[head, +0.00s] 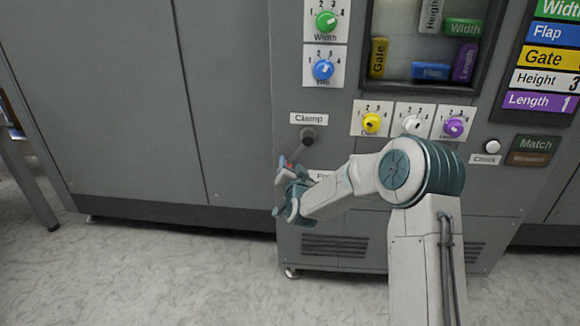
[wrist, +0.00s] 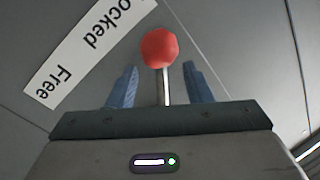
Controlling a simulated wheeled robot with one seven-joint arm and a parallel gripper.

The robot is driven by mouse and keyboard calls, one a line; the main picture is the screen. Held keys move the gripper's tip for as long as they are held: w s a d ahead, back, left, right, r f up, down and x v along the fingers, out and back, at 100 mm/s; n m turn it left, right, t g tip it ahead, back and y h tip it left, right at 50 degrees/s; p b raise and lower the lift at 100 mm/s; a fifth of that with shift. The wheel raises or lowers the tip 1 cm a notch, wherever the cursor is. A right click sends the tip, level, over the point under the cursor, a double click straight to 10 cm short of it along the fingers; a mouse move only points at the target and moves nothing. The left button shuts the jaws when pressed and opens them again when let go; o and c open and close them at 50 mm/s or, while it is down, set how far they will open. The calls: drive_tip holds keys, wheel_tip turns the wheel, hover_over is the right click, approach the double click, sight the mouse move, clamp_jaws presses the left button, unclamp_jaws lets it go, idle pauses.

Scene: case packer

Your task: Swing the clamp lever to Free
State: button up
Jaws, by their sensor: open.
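The clamp lever's dark pivot (head: 308,136) sits under the "Clamp" label (head: 309,119) on the grey machine front in the head view. Its rod slants down and left to my gripper (head: 287,166). In the wrist view the lever's red knob (wrist: 160,47) is just beyond my gripper (wrist: 161,80). The rod runs between its two blue fingers, which are open with a gap on each side. A white label reading "ocked" and "Free" (wrist: 82,48) lies left of the knob. In the head view my arm partly hides a label starting "Fr" (head: 321,175).
Yellow (head: 371,122), white (head: 413,125) and purple (head: 453,127) dials are right of the lever. Green (head: 326,22) and blue (head: 323,69) dials are above it. A white button (head: 492,146) is further right. The panel left of the lever is bare.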

drive_tip(key=shift+w+a, duration=0.15)
drive_tip(key=shift+w, duration=0.5)
clamp_jaws()
